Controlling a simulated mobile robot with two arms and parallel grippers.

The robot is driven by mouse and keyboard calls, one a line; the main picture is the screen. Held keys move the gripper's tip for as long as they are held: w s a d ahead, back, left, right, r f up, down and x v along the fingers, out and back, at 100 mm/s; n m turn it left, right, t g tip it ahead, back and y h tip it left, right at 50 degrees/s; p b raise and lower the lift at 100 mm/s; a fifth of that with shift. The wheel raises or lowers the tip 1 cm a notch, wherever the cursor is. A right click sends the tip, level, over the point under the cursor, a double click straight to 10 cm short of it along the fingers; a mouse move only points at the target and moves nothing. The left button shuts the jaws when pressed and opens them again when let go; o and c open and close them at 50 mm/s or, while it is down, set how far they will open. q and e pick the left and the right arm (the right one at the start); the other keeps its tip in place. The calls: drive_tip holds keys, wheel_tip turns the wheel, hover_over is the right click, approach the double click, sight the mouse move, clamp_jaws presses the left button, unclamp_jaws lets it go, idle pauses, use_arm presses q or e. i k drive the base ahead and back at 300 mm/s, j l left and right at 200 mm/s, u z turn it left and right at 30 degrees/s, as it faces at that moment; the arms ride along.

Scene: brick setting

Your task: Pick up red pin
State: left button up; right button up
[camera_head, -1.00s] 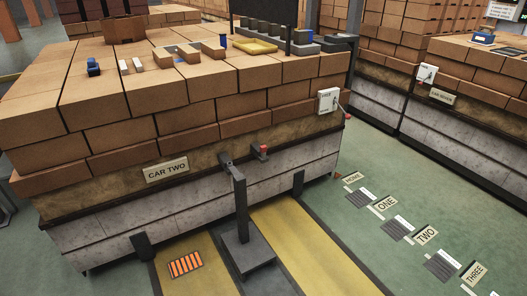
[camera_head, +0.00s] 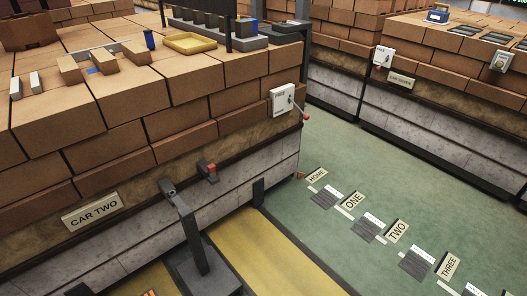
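A small red pin-like piece (camera_head: 211,168) sits at a dark bracket on the side of the brick-loaded car marked CAR TWO (camera_head: 240,172). It is the likeliest red pin, but it is too small to make out fully. A grey post (camera_head: 190,235) with a coupling-like head stands just left of it, apart from the bracket. Other small red spots are the tip of a lever (camera_head: 306,117) on a white box and a spot low at the car's right corner (camera_head: 300,175). Neither of my grippers is in view.
A yellow tray (camera_head: 190,43), a blue cup-like item (camera_head: 149,39) and loose bricks lie on the car's top. Open green floor (camera_head: 330,240) with signs HOME, ONE, TWO and THREE lies to the right. A second brick-loaded car (camera_head: 430,125) stands behind it.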

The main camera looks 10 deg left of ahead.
sight(212, 169)
drive_tip(key=i+l+z, duration=0.1)
drive_tip(key=i+z, duration=0.8)
drive_tip(key=i+u, duration=0.25)
drive_tip(key=i, duration=0.15)
drive_tip(key=i+l+u, duration=0.1)
drive_tip(key=i+u, duration=0.2)
drive_tip(key=i, duration=0.1)
